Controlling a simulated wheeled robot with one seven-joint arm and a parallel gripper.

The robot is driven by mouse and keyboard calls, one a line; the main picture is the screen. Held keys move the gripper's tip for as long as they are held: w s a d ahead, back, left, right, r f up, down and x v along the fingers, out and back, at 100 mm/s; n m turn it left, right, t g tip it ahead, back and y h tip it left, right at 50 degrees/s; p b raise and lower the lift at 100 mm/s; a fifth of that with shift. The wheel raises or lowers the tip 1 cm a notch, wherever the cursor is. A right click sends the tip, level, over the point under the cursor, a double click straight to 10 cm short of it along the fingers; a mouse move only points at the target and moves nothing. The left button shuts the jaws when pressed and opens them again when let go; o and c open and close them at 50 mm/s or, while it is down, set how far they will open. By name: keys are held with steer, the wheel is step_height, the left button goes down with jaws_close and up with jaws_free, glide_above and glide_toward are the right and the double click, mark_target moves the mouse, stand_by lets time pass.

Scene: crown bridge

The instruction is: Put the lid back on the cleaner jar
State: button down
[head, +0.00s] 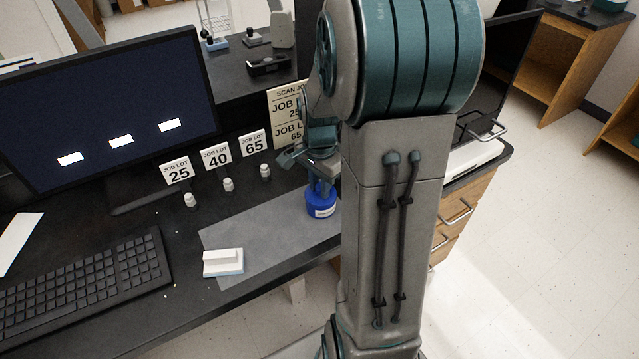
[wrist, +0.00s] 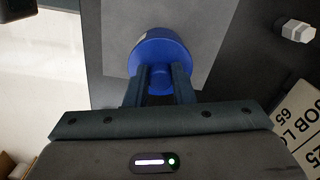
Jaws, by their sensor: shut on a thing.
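My gripper (head: 321,186) points down over the blue cleaner jar (head: 321,206), at the right part of the grey mat. The jar is upright with a pale label on its side. In the wrist view the two fingers (wrist: 160,84) are shut on the blue knob of the lid (wrist: 160,52). The lid's round blue top hides most of the jar from above. The lid is at the jar's mouth, but I cannot tell whether it sits fully down or slightly above the rim.
The grey mat (head: 270,240) bears a white block (head: 223,262) at its left front. Small white bottles (head: 228,184) stand before job lot cards (head: 215,156). A keyboard (head: 90,290) and monitor (head: 110,110) are at left. A scan job board (head: 287,115) stands behind the jar.

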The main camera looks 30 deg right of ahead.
steer(key=c, duration=0.7)
jaws_free()
steer(key=shift+r+p, duration=2.75)
steer(key=shift+r, duration=0.8)
jaws_close()
steer(key=shift+f, duration=0.2)
